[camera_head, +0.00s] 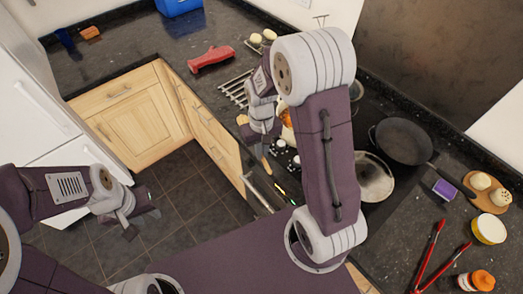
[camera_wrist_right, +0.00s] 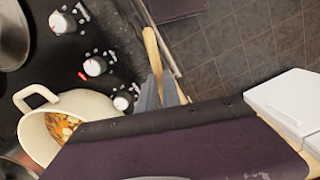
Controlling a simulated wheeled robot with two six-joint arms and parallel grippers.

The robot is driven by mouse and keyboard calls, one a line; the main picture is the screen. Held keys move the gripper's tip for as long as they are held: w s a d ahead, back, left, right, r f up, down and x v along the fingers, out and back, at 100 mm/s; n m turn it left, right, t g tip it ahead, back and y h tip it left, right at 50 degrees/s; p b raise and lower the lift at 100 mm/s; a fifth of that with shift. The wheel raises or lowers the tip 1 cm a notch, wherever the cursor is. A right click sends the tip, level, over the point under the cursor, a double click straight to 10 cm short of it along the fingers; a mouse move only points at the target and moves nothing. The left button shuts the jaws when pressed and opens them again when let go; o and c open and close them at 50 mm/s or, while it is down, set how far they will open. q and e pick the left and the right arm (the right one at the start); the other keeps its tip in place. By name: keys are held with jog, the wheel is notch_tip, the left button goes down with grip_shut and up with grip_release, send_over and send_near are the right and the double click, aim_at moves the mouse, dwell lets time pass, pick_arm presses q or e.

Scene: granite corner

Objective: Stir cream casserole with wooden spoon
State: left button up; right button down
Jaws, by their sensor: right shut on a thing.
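The cream casserole (camera_wrist_right: 88,102) shows in the right wrist view at the lower left, beside the stove knobs, with orange and pale food inside. My arm hides part of it there and nearly all of it in the head view. My right gripper (camera_wrist_right: 160,92) is shut on the wooden spoon (camera_wrist_right: 152,48), beside the casserole and apart from it. In the head view, my right gripper (camera_head: 262,140) is near the counter's front edge and the spoon (camera_head: 266,165) points down from it. The spoon's other end is hidden. My left gripper (camera_head: 140,214) is open and empty above the floor.
A dark frying pan (camera_head: 403,140) and a pale pan (camera_head: 373,178) are on the stove.

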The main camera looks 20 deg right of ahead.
jog(key=shift+s+g, duration=0.3)
jog(key=shift+s, duration=0.05)
jog(key=s+a+r+m+g+y+p, duration=0.1)
jog(key=a+r+m+g+y+p, duration=0.15)
jog(key=a+r+m+y, duration=0.55)
jog(key=w+d+r+m+t+y+p, duration=0.1)
jog(key=w+d+r+m+t+p, duration=0.1)
jog(key=w+r+m+p, duration=0.3)
jog(key=w+d+r+m+t+y+p, duration=0.1)
jog(key=w+d+r+m+t, duration=0.15)
jog(key=r, duration=0.55)
jog(key=d+r+m+t+y+p, duration=0.1)
jog(key=d+r+m+t+p, duration=0.25)
jog(key=d, duration=0.65)
jog(key=d+r+m+t+y+p, duration=0.1)
jog(key=d+r+m+t+p, duration=0.2)
jog(key=d, duration=0.7)
jog(key=s+a+f+t+b, duration=0.1)
jog(key=a+f+b, duration=0.35)
jog(key=f, duration=0.25)
jog(key=w+d+f+b, duration=0.1)
jog(key=d+f+b, duration=0.3)
jog(key=f+b, duration=0.2)
notch_tip(320, 180, down, 3)
jog(key=shift+r+n+b, duration=0.2)
jog(key=shift+n+b, duration=0.1)
